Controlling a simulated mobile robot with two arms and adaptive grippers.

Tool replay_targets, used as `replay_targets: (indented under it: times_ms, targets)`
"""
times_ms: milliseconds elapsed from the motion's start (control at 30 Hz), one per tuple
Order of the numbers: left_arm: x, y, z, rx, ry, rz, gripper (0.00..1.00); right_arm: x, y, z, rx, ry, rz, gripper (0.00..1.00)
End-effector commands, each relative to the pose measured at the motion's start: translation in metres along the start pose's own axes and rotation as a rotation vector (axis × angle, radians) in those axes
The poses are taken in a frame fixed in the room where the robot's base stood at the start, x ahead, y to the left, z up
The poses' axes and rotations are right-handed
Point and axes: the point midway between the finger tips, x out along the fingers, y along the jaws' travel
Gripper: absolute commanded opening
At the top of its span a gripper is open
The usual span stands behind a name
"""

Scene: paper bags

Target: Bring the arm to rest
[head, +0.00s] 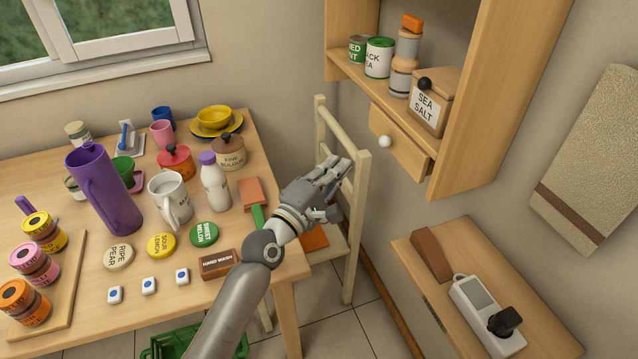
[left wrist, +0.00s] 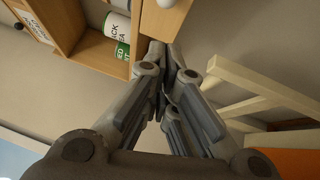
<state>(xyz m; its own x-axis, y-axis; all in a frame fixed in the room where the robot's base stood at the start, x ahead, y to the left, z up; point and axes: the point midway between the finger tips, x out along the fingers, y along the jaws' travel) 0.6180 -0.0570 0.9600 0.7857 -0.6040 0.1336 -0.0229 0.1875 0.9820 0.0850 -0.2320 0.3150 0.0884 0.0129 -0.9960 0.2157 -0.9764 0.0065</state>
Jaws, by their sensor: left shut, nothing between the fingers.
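My left gripper (head: 340,168) is shut and empty. My right gripper does not show in either view.
A wooden table (head: 75,295) at the left is crowded with a purple pitcher (head: 98,180), a white mug (head: 170,198), a bottle (head: 214,185) and several jars. A low shelf (head: 545,335) at the right holds a power strip (head: 480,308). A green crate (head: 165,346) is on the floor.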

Motion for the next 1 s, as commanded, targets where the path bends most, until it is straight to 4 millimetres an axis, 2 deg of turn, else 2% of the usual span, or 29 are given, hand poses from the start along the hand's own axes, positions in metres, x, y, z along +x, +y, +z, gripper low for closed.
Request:
replay_targets:
  times_ms: [67,167,333,633,767,867,1000]
  targets:
    - [-0.015,-0.002,-0.002,0.0,0.003,-0.001,0.0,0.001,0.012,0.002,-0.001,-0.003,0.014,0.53]
    - [-0.03,-0.001,-0.001,0.001,0.002,-0.002,0.0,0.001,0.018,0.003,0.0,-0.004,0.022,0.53]
    - [-0.046,-0.001,-0.001,0.001,0.002,-0.001,0.0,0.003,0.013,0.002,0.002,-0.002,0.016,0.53]
    - [-0.057,-0.006,0.001,0.031,-0.002,-0.024,0.0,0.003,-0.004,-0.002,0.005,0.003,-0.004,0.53]
    - [-0.081,-0.034,0.006,0.18,-0.022,-0.139,0.0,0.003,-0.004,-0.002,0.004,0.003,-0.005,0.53]
    - [-0.118,-0.068,0.009,0.372,-0.056,-0.296,0.0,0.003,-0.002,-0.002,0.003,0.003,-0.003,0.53]
    - [-0.186,-0.114,0.005,0.649,-0.132,-0.561,0.0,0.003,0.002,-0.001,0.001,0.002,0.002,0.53]
